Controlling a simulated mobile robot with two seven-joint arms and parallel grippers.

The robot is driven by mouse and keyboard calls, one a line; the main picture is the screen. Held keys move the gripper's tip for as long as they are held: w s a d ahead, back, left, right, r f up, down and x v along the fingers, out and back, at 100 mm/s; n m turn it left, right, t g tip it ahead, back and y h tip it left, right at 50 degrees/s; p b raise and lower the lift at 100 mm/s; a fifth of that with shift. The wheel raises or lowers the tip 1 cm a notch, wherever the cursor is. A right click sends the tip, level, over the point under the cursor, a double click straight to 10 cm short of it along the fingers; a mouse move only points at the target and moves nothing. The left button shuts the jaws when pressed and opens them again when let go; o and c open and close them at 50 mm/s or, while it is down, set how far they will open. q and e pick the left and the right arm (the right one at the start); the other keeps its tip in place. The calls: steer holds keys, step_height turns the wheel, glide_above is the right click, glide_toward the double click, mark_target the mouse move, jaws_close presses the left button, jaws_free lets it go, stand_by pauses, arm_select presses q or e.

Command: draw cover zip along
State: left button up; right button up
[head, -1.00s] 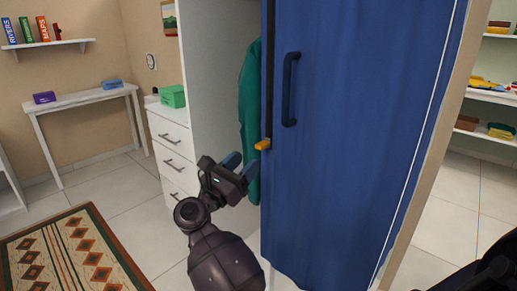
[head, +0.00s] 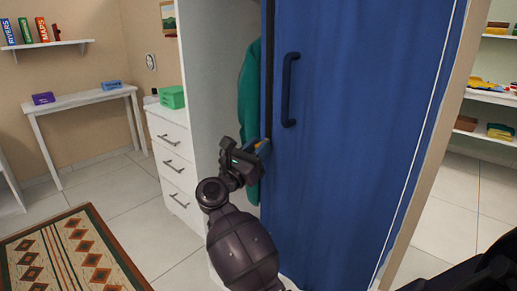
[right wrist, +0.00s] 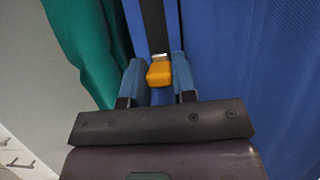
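The blue wardrobe cover (head: 360,130) hangs over the right of the opening, with a dark zip strip (head: 268,70) along its left edge and a dark handle (head: 289,90). The orange zip pull (head: 264,146) is low on that strip. My right gripper (head: 256,148) is at the pull. In the right wrist view the pull (right wrist: 160,73) lies between the two blue fingertips (right wrist: 158,76), very close to both. I cannot tell whether they press on it. My left gripper is not in view.
A green garment (head: 250,110) hangs just left of the zip. White drawers (head: 172,160) with a green box (head: 172,97) stand further left, beyond the wardrobe's side panel. A patterned rug (head: 75,255) lies at lower left. Shelves (head: 490,95) are at right.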

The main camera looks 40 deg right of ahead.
jaws_close()
steer(key=shift+r, duration=0.2)
step_height(320, 180, up, 7)
steer(key=p, duration=0.3)
steer(key=shift+s+r, duration=0.1)
steer(key=shift+r, duration=0.05)
step_height(320, 180, up, 3)
steer(key=shift+f+p, duration=0.1)
steer(key=shift+p, duration=0.45)
step_height(320, 180, up, 9)
steer(key=p, duration=0.3)
steer(key=shift+s, duration=0.15)
arm_select(q)
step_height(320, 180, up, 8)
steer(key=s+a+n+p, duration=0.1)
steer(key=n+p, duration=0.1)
steer(key=p, duration=0.4)
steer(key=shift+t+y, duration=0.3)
arm_select(e)
step_height(320, 180, up, 19)
steer(key=shift+w, duration=0.2)
